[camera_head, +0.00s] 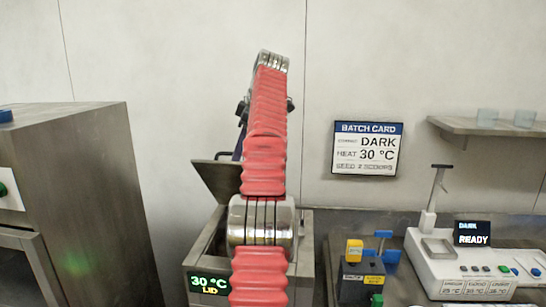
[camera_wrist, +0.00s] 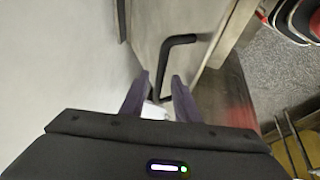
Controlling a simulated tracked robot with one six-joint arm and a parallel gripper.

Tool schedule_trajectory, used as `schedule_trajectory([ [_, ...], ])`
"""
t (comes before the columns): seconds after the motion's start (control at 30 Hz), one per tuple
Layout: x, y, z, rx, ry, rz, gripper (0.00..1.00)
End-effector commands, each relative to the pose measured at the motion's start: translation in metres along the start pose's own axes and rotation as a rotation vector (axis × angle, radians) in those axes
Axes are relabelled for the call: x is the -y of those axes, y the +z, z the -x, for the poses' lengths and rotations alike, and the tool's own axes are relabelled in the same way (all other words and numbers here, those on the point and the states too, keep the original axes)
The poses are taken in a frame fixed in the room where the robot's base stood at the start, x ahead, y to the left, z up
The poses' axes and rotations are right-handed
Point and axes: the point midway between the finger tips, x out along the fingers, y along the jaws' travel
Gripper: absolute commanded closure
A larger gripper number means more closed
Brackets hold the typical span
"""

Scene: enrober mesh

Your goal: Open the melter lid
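The melter (camera_head: 305,270) is a grey metal box with a display reading "30 °C LID". Its lid (camera_head: 216,182) stands raised and tilted at the back left, and the dark opening shows beneath it. In the wrist view the lid panel (camera_wrist: 155,22) carries a bent black handle (camera_wrist: 180,39). My gripper (camera_wrist: 160,92) is open, its two purple fingers apart at the handle's lower end. I cannot tell whether they touch it. In the head view my red arm covers most of the gripper and part of the melter.
A metal cabinet (camera_head: 75,180) stands left. Right of the melter are a small black device (camera_head: 360,282) with a yellow top and a white machine (camera_head: 450,270) reading "DARK READY". A shelf (camera_head: 480,126) and a batch card (camera_head: 367,148) are on the wall.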

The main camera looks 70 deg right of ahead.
Motion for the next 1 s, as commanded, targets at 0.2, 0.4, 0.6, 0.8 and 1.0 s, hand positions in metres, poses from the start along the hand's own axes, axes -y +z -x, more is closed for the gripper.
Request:
schedule_trajectory([
  [0.2,0.003,0.007,0.004,0.001,-0.001,-0.002,0.71],
  [0.4,0.008,0.014,0.008,0.001,-0.001,-0.002,0.71],
  [0.6,0.015,0.029,0.015,0.001,0.000,-0.003,0.71],
  [0.8,0.025,0.049,0.026,0.002,0.001,-0.003,0.71],
  [1.0,0.038,0.073,0.039,0.002,0.001,-0.004,0.71],
])
